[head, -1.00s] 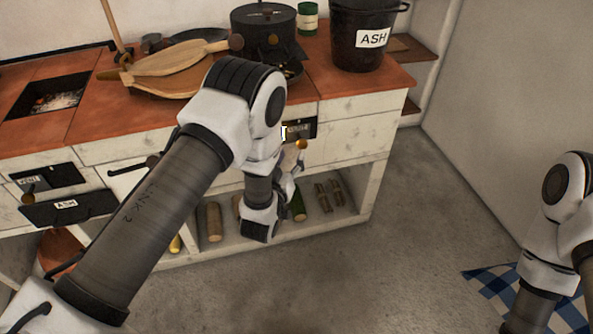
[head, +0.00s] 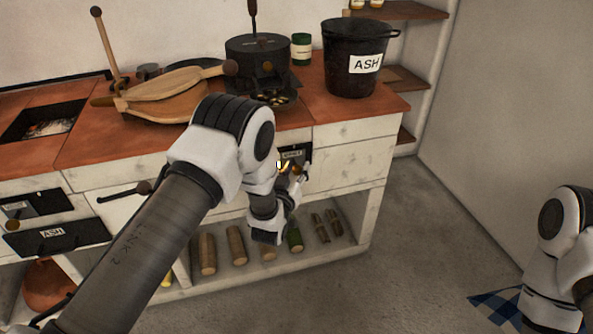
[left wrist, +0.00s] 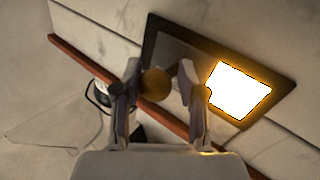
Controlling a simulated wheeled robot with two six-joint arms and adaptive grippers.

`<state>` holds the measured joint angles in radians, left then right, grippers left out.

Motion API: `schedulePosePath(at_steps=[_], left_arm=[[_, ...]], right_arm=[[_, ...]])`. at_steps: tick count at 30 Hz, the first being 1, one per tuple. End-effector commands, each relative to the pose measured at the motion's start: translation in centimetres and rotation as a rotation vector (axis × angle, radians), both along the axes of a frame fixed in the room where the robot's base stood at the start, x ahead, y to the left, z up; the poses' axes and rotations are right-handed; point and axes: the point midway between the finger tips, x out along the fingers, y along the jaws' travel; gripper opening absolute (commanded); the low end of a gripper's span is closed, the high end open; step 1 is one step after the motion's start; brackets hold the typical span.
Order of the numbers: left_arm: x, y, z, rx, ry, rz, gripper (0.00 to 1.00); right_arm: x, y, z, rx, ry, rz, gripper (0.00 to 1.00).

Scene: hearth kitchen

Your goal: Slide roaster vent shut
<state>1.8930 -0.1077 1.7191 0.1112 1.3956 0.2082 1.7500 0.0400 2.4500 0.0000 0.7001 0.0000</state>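The roaster vent (head: 293,152) is a dark labelled panel on the cabinet front below the black roaster (head: 258,62). My left forearm and gripper partly hide it in the head view. In the left wrist view the dark vent frame (left wrist: 163,37) surrounds a brightly glowing opening (left wrist: 239,92) on the right. A round brass-coloured knob (left wrist: 156,82) stands between the fingertips of my left gripper (left wrist: 158,76). The fingers are apart, one on each side of the knob, with small gaps visible. My right arm shows at the right edge; its gripper is out of view.
A black ash bucket (head: 350,83) and wooden bellows (head: 172,98) stand on the red worktop. An ash drawer (head: 56,238) is at the left.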

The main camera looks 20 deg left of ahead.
Motion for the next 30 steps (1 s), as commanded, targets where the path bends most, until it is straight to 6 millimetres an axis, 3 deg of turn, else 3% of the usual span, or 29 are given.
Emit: schedulePosePath(at_steps=[1,2,7,18,26,27,28,30], left_arm=[[0.0,-0.1,0.0,0.001,-0.001,-0.003,0.07],[0.0,-0.1,0.0,0.000,-0.001,-0.003,0.00],[-0.2,0.2,0.1,0.001,0.001,-0.002,0.00],[-3.5,5.1,0.1,0.000,0.001,-0.002,0.00],[-3.6,5.3,0.0,0.001,0.001,-0.002,0.00],[-3.6,5.3,-0.1,0.001,0.001,-0.002,0.43],[-3.6,5.3,-0.1,0.001,0.001,-0.002,0.49],[-3.6,5.3,-0.1,0.001,0.001,-0.002,0.49]], right_arm=[[0.0,0.0,0.0,0.000,0.000,0.000,0.40],[0.0,0.0,0.0,0.000,0.000,0.000,0.40],[0.0,0.0,0.2,0.000,0.000,0.000,0.40],[0.0,0.0,2.0,0.000,0.000,0.000,0.40],[0.0,0.0,1.9,0.000,0.000,0.000,0.40],[0.0,0.0,1.9,0.000,0.000,0.000,0.40],[0.0,0.0,1.9,0.000,0.000,0.000,0.40],[0.0,0.0,1.9,0.000,0.000,0.000,0.40]])
